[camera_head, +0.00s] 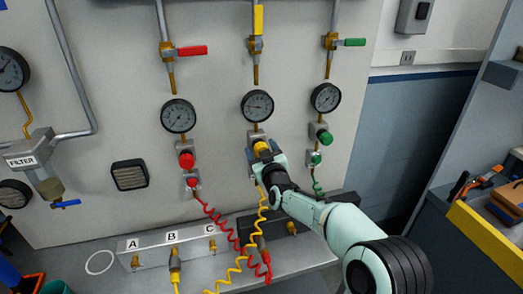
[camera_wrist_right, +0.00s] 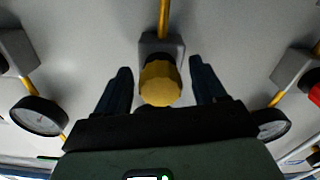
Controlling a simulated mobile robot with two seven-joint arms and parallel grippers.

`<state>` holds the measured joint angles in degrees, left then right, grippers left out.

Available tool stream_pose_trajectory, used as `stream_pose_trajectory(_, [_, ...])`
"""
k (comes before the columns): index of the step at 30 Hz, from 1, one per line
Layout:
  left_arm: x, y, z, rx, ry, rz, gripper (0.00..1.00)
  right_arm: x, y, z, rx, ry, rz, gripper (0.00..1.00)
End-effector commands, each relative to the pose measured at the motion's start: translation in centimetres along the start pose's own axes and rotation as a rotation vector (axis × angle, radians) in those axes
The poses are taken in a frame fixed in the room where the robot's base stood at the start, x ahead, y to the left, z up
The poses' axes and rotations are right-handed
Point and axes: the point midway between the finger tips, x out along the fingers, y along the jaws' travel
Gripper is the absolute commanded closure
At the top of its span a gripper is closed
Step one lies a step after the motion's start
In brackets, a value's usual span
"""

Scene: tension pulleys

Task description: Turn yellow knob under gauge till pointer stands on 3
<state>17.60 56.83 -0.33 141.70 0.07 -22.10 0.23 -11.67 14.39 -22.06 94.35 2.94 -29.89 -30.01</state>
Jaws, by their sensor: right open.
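The yellow knob (camera_head: 262,147) sits on a grey regulator block below the middle round gauge (camera_head: 257,106). In the right wrist view the yellow knob (camera_wrist_right: 160,84) shows between the two dark fingers of the open gripper (camera_wrist_right: 160,70), with a gap on each side. The middle gauge does not show in the wrist view. My left gripper is not in view.
A red knob (camera_head: 186,160) with its gauge (camera_head: 178,116) is on the left, and a green knob (camera_head: 323,135) with its gauge (camera_head: 326,97) on the right. Coiled yellow and red hoses hang below, near a ledge (camera_head: 150,252) with ports marked A, B and C.

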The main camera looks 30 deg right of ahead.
Motion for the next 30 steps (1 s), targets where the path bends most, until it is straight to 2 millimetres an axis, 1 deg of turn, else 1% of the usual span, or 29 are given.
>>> stream_pose_trajectory(1, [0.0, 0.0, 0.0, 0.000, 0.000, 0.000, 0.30, 0.0, 0.0, 0.0, 0.000, 0.000, 0.000, 0.30])
stream_pose_trajectory(2, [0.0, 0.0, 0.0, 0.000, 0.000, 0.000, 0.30, 0.0, 0.0, 0.0, 0.000, 0.000, 0.000, 0.40])
stream_pose_trajectory(3, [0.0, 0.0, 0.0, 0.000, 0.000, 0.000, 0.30, 0.0, 0.0, 0.0, 0.000, 0.000, 0.000, 0.53])
stream_pose_trajectory(5, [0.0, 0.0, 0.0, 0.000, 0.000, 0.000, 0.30, 0.0, 0.0, 0.0, 0.000, 0.000, 0.000, 0.72])
stream_pose_trajectory(6, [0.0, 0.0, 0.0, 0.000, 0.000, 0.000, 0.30, 0.0, 0.0, 0.0, 0.000, 0.000, 0.000, 0.85])
stream_pose_trajectory(11, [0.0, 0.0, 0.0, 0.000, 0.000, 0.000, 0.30, 0.0, 0.0, 0.1, 0.000, -0.002, 0.000, 0.86])
stream_pose_trajectory(14, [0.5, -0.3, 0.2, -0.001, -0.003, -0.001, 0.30, -0.1, 0.0, 0.3, 0.023, -0.002, 0.001, 0.86])
stream_pose_trajectory(17, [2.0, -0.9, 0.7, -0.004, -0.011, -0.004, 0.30, -0.1, 0.0, 0.6, 0.115, -0.002, 0.002, 0.86])
stream_pose_trajectory(18, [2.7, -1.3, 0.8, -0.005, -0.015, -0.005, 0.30, -0.1, 0.0, 0.7, 0.164, -0.001, 0.002, 0.86])
stream_pose_trajectory(22, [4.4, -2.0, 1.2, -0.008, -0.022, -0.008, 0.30, -0.1, -0.1, 0.7, 0.333, -0.002, 0.001, 0.86])
stream_pose_trajectory(26, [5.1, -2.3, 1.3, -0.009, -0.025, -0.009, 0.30, -0.1, -0.2, 0.6, 0.446, -0.006, 0.000, 0.86])
stream_pose_trajectory(30, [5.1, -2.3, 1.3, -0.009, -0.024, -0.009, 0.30, 0.0, -0.2, 0.4, 0.476, -0.008, -0.001, 0.86])
